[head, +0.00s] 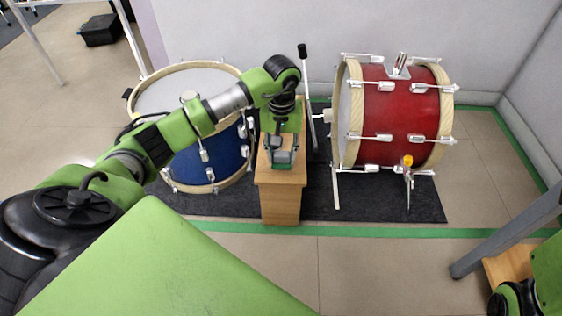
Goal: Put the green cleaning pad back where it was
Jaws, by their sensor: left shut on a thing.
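My left gripper (281,157) points down over the top of a narrow wooden cabinet (280,202) between two drums. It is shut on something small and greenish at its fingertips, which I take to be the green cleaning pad. The fingers and wrist hide most of the pad, so its outline and whether it touches the cabinet top are unclear. My right gripper does not show; only part of my right arm is at the lower right.
A blue drum (215,168) stands close left of the cabinet and a red drum (400,118) lies on its side to the right. A dark mat (320,205) lies beneath. A black-headed upright rod (305,85) stands close behind the cabinet. Floor in front is clear.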

